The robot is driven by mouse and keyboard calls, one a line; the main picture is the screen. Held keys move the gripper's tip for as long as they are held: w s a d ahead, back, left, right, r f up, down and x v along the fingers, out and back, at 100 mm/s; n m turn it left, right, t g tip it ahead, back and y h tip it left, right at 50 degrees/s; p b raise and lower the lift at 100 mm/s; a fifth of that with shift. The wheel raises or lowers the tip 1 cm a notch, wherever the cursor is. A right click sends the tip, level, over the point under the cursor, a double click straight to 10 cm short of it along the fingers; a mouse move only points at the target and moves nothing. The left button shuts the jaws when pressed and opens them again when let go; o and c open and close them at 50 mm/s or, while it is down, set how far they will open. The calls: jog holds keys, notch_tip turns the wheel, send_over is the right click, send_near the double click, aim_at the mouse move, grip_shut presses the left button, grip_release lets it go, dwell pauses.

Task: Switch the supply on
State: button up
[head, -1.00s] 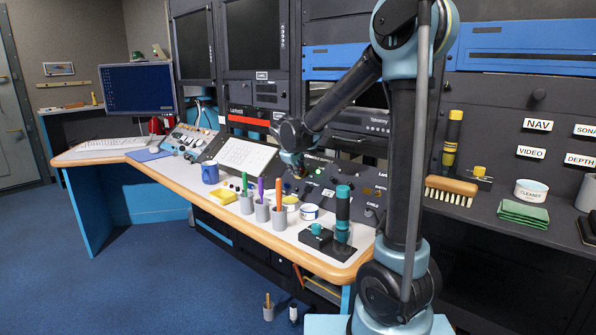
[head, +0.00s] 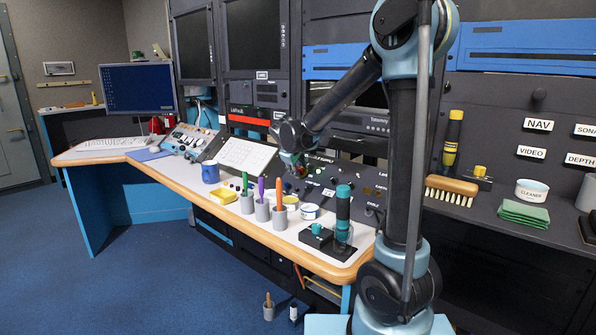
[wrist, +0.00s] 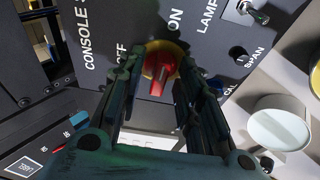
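The supply switch is a red rotary knob (wrist: 160,72) on a yellow round plate, on the dark console panel. In the wrist view, OFF is printed to the left of the knob and ON above it. "CONSOLE S..." is printed farther left, its end cut from view. My gripper (wrist: 163,68) has its two dark fingers on either side of the knob, with small gaps apparent. Which mark the knob points to I cannot tell surely. In the head view, my gripper (head: 292,165) is at the panel, and the knob is too small to make out.
A LAMP toggle (wrist: 250,12) and a black SPAN knob (wrist: 238,54) are close on the panel. A round white-topped tub (wrist: 280,128) is at the right.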

jog(key=v, duration=1.2)
jog(key=shift+w, duration=0.1)
